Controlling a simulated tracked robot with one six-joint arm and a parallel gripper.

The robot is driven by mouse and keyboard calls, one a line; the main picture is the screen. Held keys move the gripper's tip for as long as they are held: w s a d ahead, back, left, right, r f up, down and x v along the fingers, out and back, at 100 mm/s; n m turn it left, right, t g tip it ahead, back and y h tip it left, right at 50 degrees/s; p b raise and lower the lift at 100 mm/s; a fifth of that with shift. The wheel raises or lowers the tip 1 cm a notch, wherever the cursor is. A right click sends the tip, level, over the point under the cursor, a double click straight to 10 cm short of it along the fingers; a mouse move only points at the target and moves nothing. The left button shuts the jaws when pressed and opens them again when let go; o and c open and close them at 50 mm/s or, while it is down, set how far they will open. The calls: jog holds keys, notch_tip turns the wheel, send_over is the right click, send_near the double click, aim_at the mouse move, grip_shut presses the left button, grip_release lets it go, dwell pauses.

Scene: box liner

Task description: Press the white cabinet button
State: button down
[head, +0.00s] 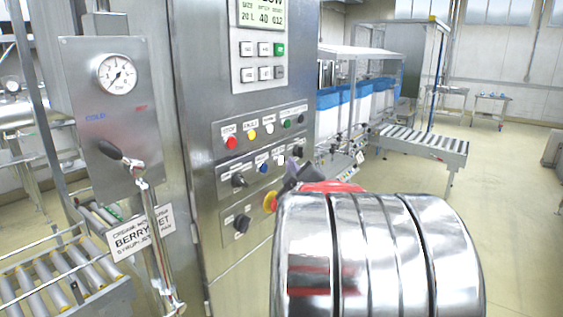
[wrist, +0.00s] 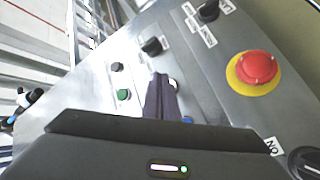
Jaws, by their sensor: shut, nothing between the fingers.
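The cabinet's upper control row has a small white button (head: 269,129) between a yellow and a green one. The lower row has another white button (head: 281,160), right of a blue one. My gripper (head: 287,186) is shut and empty, close in front of the lower row. In the wrist view, my gripper (wrist: 160,77) points at the panel, with the edge of a white button (wrist: 173,85) just right of the fingertips. The fingers hide part of that button. I cannot tell whether they touch it.
A red emergency stop on a yellow ring (wrist: 257,69) sits right of the fingers in the wrist view. Black selector knobs (head: 238,180) stick out of the panel. A lever (head: 133,168) and a gauge (head: 117,74) stand to the left. Open floor lies at the right.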

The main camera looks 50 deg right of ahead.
jog(key=shift+s, duration=0.15)
jog(key=s, duration=0.4)
jog(key=shift+s+d, duration=0.25)
jog(key=shift+s, duration=0.1)
dwell(1.1)
